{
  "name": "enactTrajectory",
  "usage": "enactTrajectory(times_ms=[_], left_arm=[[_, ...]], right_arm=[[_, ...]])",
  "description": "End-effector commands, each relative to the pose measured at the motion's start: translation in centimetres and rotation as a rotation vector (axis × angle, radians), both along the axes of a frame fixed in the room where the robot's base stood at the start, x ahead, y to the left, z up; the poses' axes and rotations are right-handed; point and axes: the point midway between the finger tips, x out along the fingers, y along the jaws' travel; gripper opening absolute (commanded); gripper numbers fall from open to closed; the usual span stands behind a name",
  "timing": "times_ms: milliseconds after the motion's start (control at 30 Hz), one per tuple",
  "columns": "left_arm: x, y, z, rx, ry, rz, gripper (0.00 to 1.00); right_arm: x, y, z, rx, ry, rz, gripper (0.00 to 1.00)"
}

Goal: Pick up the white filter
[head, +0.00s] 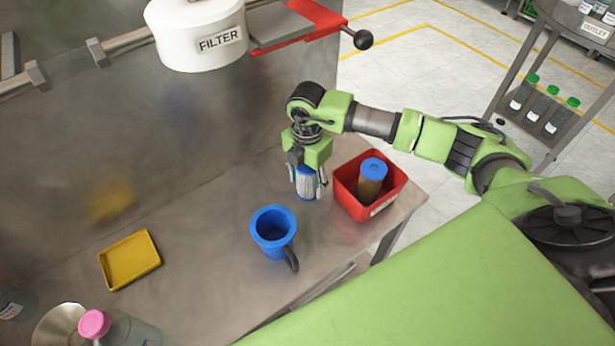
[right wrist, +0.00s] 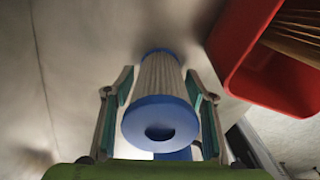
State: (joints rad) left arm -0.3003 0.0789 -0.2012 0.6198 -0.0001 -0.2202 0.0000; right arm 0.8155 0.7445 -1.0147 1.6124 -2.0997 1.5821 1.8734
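The white filter (head: 306,184), a pleated white cylinder with blue ends, stands upright on the metal worktop. My right gripper (head: 307,190) is above and around it, pointing down. In the right wrist view the white filter (right wrist: 158,78) lies between the two fingers of my right gripper (right wrist: 159,74). The fingers are open, with a small gap on each side of the filter. Part of the filter is hidden by the gripper in the head view. My left gripper is not in view.
A red bin (head: 345,190) holding a brown filter with a blue top (head: 372,175) is close to the right. A blue mug-like container (head: 273,232) stands in front. A yellow tray (head: 130,260) lies left. A white housing labelled FILTER (head: 200,45) hangs above.

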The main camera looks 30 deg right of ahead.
Motion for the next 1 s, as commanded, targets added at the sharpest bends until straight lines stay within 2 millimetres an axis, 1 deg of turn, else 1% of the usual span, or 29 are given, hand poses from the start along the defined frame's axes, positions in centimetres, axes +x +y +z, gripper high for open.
enactTrajectory(times_ms=[33,100,400,567,667,767,833,1000], left_arm=[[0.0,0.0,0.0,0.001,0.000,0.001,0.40],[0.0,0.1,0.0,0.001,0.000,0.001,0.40],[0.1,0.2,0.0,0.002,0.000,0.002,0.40],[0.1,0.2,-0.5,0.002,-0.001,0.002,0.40],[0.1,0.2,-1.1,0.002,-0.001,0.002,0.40],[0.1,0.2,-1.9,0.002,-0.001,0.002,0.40],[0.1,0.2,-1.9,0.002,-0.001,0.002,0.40],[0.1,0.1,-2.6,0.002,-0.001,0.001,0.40]], right_arm=[[0.0,0.0,0.0,0.000,0.000,0.000,0.33],[0.0,0.0,0.0,0.000,-0.001,0.000,0.18],[0.0,0.0,0.1,0.001,-0.002,0.000,0.18],[0.1,0.0,0.7,0.003,-0.003,0.000,0.18],[0.1,0.0,1.6,0.001,-0.005,0.000,0.18],[0.1,0.0,3.1,0.001,-0.006,0.001,0.18],[-0.9,-0.1,4.2,0.001,-0.003,0.001,0.18],[-3.4,-0.4,7.1,-0.001,-0.005,0.001,0.18]])
